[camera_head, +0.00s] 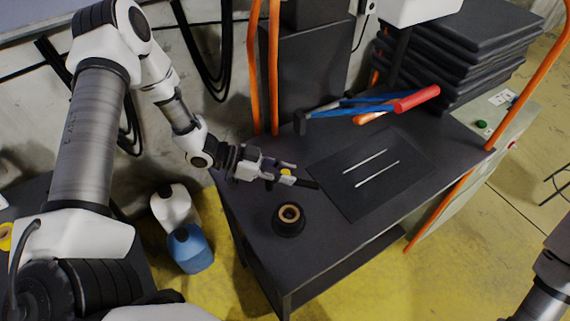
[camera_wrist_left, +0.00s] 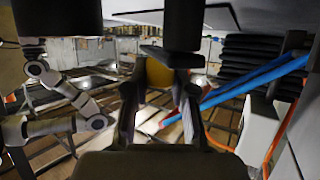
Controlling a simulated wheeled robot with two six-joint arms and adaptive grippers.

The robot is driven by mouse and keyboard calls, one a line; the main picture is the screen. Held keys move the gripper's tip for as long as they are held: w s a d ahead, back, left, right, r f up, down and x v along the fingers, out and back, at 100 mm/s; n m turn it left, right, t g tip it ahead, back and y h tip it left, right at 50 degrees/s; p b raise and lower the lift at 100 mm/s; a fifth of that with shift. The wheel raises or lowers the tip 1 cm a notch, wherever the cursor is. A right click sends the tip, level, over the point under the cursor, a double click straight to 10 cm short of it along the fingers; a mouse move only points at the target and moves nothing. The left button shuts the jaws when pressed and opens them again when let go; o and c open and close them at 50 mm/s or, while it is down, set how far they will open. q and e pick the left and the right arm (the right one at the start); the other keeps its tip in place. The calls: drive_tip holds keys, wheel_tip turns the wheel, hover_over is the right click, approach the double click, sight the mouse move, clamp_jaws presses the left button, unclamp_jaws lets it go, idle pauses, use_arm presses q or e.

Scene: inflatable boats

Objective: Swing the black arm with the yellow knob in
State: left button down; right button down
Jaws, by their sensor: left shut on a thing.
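My left gripper (camera_head: 287,177) reaches in from the left over the dark table and is shut on the yellow knob (camera_head: 286,172). A short black arm (camera_head: 308,184) shows just right of the fingers, above the table. In the left wrist view the yellow knob (camera_wrist_left: 158,72) sits between the two fingers of my left gripper (camera_wrist_left: 158,92). A dark upright part stands in front of the knob's upper side there. The fingers hide much of the knob in the head view. Only a link of my right arm shows at the lower right; its gripper is out of view.
The dark table (camera_head: 250,215) bears a black ring-shaped part (camera_head: 289,220), a dark mat (camera_head: 370,190) with two thin light rods, and blue- and red-handled tools (camera_head: 400,102). Stacked dark slabs (camera_head: 470,50) stand behind. Orange posts (camera_head: 273,70) rise at the back. Bottles (camera_head: 190,250) stand left.

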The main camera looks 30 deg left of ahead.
use_arm(q)
drive_tip(key=m+g, duration=0.1)
drive_tip(key=s+m+g+h+p, duration=0.1)
drive_tip(key=g, duration=0.1)
drive_tip(key=shift+r+m+p, duration=0.2)
drive_tip(key=shift+m+p, duration=0.1)
drive_tip(key=shift+m, duration=0.1)
drive_tip(key=shift+s+m+g+p, duration=0.3)
drive_tip(key=shift+m+g, duration=0.6)
drive_tip(key=shift+g, duration=0.1)
drive_tip(key=m+g, duration=0.1)
drive_tip(key=s+m+g, duration=0.1)
drive_tip(key=shift+f+g, duration=0.15)
drive_tip(key=shift+g, duration=0.15)
drive_tip(key=shift+s+a+m+g, duration=0.1)
drive_tip(key=shift+s+m+g, duration=0.05)
drive_tip(key=shift+m+g, duration=0.45)
drive_tip(key=shift+s+a+m+g, duration=0.1)
drive_tip(key=shift+s+m+g, duration=0.05)
drive_tip(key=shift+m+g, duration=0.4)
drive_tip(key=c, duration=0.9)
unclamp_jaws()
drive_tip(key=shift+c, duration=0.2)
